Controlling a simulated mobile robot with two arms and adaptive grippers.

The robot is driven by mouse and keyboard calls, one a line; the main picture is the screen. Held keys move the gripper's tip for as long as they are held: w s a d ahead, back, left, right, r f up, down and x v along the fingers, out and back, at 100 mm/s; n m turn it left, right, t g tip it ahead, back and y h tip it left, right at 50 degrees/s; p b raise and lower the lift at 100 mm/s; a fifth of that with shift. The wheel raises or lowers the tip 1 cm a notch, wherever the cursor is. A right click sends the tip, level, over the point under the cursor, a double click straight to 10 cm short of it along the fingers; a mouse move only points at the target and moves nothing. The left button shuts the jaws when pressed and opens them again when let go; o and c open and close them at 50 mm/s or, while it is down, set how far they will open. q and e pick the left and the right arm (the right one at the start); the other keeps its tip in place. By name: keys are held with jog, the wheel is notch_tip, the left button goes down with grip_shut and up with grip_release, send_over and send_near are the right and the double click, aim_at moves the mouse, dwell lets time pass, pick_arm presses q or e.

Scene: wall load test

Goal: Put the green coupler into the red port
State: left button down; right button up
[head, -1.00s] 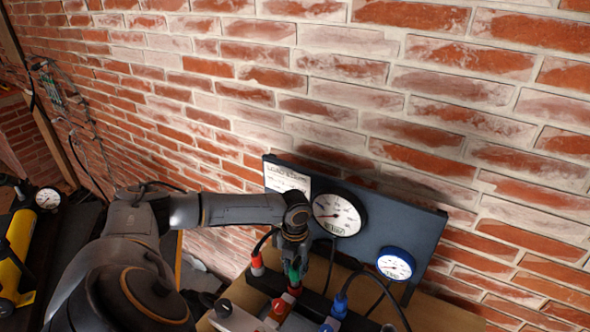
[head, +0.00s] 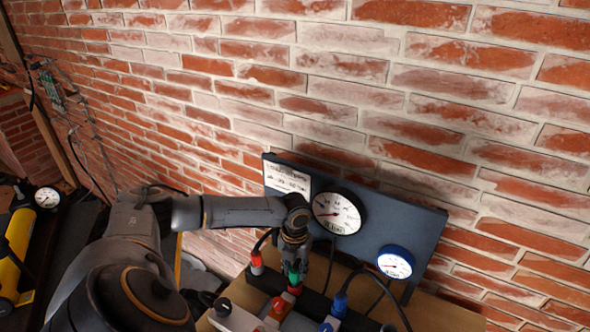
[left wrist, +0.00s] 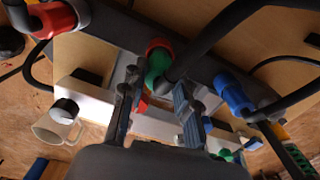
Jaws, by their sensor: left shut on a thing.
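The green coupler (head: 294,272) is in my left gripper (head: 295,263), above the manifold below the gauge board. Its front end meets the red port (head: 295,289); how deep it sits cannot be told. In the left wrist view the green coupler (left wrist: 157,68) lies in line with the red ring of the port (left wrist: 158,45) and touches it. The fingers of my left gripper (left wrist: 155,104) stand on either side of the coupler, shut on it. My right gripper is out of view.
A red coupler with a hose (head: 257,264) stands to the left and a blue coupler (head: 340,304) to the right, both close by. A board with a large gauge (head: 337,212) and a blue-rimmed gauge (head: 395,263) stands behind. A white mug (left wrist: 55,125) shows in the left wrist view.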

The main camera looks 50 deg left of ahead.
pick_arm(q)
jog(key=shift+f, duration=0.25)
jog(key=shift+f, duration=0.35)
jog(key=shift+s+f, duration=0.1)
jog(key=shift+f, duration=0.15)
dwell(0.7)
jog(key=shift+c, duration=2.2)
grip_release()
jog(key=shift+r, duration=0.15)
notch_tip(320, 180, up, 8)
jog(key=p, duration=0.7)
jog(key=shift+p, duration=0.3)
